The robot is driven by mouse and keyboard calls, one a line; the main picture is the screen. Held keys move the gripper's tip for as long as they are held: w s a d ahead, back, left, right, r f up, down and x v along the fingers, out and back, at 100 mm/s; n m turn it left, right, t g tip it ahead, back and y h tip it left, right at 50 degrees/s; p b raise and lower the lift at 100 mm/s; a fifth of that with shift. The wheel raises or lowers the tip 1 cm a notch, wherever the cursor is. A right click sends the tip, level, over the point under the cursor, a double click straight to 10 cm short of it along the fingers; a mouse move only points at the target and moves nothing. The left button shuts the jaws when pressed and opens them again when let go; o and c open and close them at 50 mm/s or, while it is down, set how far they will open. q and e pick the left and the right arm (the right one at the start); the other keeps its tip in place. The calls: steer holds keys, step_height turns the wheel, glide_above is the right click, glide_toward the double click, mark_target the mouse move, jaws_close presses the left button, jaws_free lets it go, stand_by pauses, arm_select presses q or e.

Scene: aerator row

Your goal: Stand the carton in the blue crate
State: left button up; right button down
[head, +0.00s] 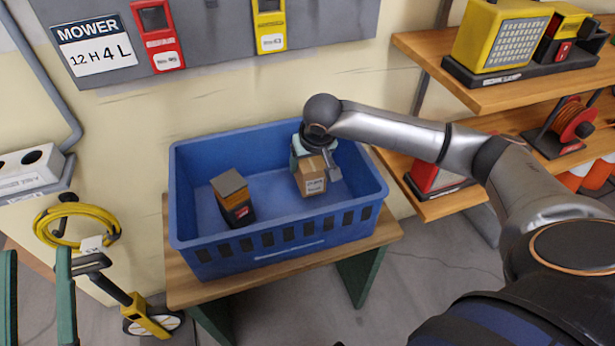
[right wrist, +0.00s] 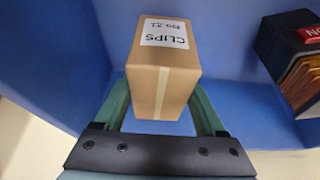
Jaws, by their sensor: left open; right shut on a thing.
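The carton, a small brown cardboard box with a white label (head: 312,184), is inside the blue crate (head: 290,238), in its right half. My right gripper (head: 318,165) reaches in from above and is shut on the carton. In the right wrist view the carton (right wrist: 163,85), with pale tape and a label reading CLIPS, sits between the green fingers. It looks upright; I cannot tell whether its base touches the crate floor. My left gripper (head: 36,258) is open and empty at the lower left, outside the crate.
A dark and orange box with a grey top (head: 235,203) stands in the crate's left half; blue floor shows between it and the carton. The crate sits on a wooden table (head: 188,288). Wooden shelves (head: 490,92) with tools stand at right. A yellow hose (head: 75,212) hangs at left.

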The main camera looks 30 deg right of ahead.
step_height(320, 180, down, 4)
steer(key=shift+r+b, duration=0.25)
steer(key=shift+b, duration=0.5)
steer(key=shift+f, duration=0.15)
arm_select(q)
steer(key=s+r+m+h, duration=0.3)
steer(key=s+r+h, duration=0.1)
steer(key=h, duration=0.1)
steer(key=shift+d+r+m, duration=0.3)
steer(key=shift+r+m, duration=0.05)
steer(key=shift+m, duration=0.05)
arm_select(e)
jaws_free()
steer(key=shift+f, duration=0.15)
arm_select(q)
steer(key=shift+f, duration=0.1)
